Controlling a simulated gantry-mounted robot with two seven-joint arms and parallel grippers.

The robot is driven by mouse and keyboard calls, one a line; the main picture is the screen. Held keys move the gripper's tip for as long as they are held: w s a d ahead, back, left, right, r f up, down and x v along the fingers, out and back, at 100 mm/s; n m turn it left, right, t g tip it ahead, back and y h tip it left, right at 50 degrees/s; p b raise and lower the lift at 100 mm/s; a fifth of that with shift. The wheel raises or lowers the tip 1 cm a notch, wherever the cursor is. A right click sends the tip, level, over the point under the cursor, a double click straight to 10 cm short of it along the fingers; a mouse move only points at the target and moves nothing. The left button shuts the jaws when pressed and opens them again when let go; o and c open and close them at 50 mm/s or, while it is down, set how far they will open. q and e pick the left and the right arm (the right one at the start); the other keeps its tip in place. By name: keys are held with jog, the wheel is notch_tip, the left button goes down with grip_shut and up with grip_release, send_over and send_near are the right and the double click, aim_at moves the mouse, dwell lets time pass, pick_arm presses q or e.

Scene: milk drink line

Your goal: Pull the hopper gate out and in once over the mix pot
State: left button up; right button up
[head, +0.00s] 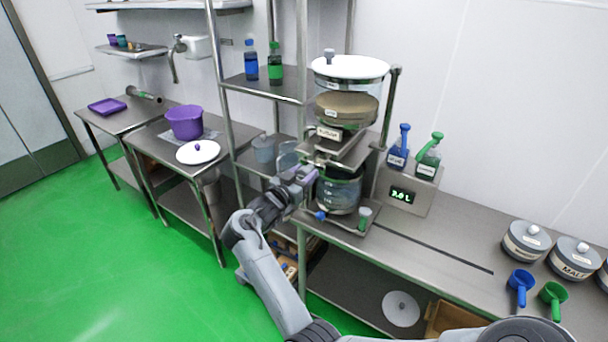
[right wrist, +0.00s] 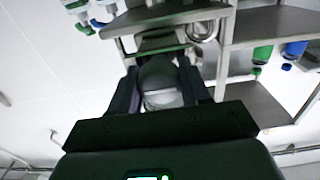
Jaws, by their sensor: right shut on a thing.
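The hopper (head: 345,108) is a clear drum with tan contents and a white lid, held on a metal frame above the bench. The hopper gate (head: 322,159) is a metal plate below it, largely hidden by the frame and my gripper. The mix pot (head: 341,192), a clear vessel, stands beneath the hopper. My right gripper (head: 306,176) is at the front left of the frame, shut on the gate's grip. In the right wrist view, my fingers (right wrist: 160,92) flank a rounded grey piece; its exact contact is dark and unclear. My left gripper is out of view.
Blue and green bottles (head: 412,158) and a 3.0 L display (head: 402,196) stand right of the frame. Lidded canisters (head: 526,240) and blue and green scoops (head: 520,284) are at the bench's right. A purple pot (head: 184,122) stands on the left table.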

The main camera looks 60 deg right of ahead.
aim_at(302, 176)
jog(key=shift+d, duration=0.1)
grip_shut()
jog(key=d, duration=0.7)
jog(key=shift+s+f+b, duration=0.15)
jog(key=shift+b, duration=0.15)
jog(key=o, duration=0.6)
grip_release()
jog(key=o, duration=0.4)
jog(key=shift+d, duration=0.25)
jog(key=shift+a, duration=0.1)
jog(key=shift+a, duration=0.15)
jog(key=shift+a, duration=0.25)
jog(key=a, duration=1)
jog(key=shift+w+b, duration=0.2)
jog(key=shift+b, duration=0.2)
